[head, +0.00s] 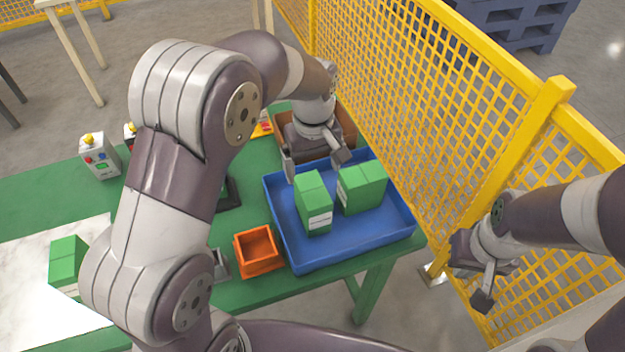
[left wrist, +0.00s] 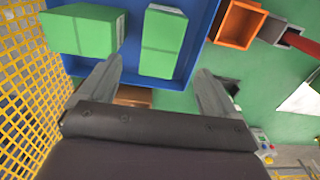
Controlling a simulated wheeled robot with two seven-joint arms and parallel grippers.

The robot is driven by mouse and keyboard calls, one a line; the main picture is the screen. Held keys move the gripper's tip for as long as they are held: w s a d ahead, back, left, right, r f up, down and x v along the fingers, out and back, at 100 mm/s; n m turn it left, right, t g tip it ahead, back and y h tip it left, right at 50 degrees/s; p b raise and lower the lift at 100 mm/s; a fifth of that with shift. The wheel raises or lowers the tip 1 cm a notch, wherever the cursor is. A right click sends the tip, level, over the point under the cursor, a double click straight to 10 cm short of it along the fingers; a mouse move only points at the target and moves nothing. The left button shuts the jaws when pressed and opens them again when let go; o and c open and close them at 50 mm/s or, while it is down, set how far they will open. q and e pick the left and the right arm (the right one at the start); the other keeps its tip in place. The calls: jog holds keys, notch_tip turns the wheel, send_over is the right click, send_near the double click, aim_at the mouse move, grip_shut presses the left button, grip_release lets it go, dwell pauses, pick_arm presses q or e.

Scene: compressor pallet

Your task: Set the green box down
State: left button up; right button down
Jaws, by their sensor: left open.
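A green box (head: 313,205) with a white label stands in the blue tray (head: 340,250), towards its left side. In the left wrist view, this box (left wrist: 162,42) lies just ahead of the gap between my fingers. A second green box (head: 362,187) stands to its right in the same tray, with a small gap between them. My left gripper (head: 315,162) is open and empty at the tray's far side, its fingers apart from the near box. My right gripper (head: 478,282) hangs off the table at the right by the fence; its jaw opening is unclear.
Another green box (head: 68,262) sits on a white sheet at the left, partly behind my left arm. An orange bin (head: 258,252) stands left of the tray. A brown bin (head: 347,136) is behind it. A yellow mesh fence (head: 420,90) runs close along the right.

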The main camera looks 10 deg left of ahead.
pick_arm(q)
jog(key=s+a+f+m, duration=0.1)
jog(key=s+a+m, duration=0.2)
jog(key=s, duration=0.4)
jog(key=s+a+f+m+t, duration=0.1)
jog(key=s+a+m, duration=0.2)
jog(key=s, duration=0.4)
jog(key=shift+f+m, duration=0.15)
jog(key=shift+m, duration=0.35)
